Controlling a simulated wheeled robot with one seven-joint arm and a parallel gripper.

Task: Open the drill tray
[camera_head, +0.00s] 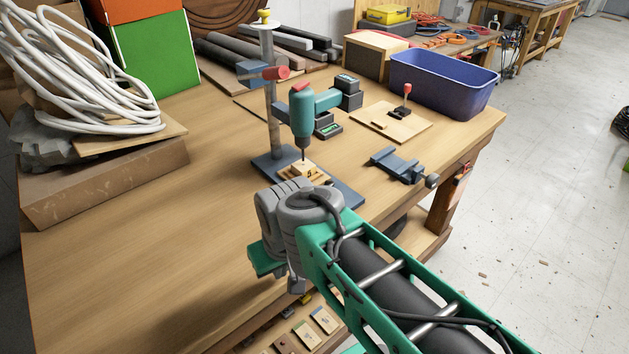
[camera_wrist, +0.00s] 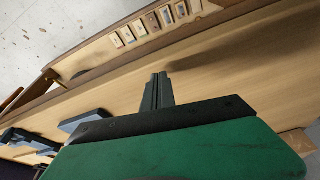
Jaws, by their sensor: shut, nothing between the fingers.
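My gripper (camera_wrist: 160,80) is shut and empty in the wrist view, its two dark fingers together above the bench top. In the head view, my arm hides most of it near the bench's front edge. A row of several small labelled blocks (camera_wrist: 150,24) lies along the bench's front side, below the top, beyond my fingertips. These blocks also show in the head view (camera_head: 308,334). They may belong to the drill tray, but I cannot tell how far it is open. A teal drill (camera_head: 302,118) hangs upright on a stand over a small wooden block (camera_head: 303,170).
A blue vise (camera_head: 402,165) sits near the bench's right edge, and a blue bin (camera_head: 442,84) stands behind it. A coiled white hose (camera_head: 75,85) lies at the left. The left front of the bench top (camera_head: 130,245) is clear.

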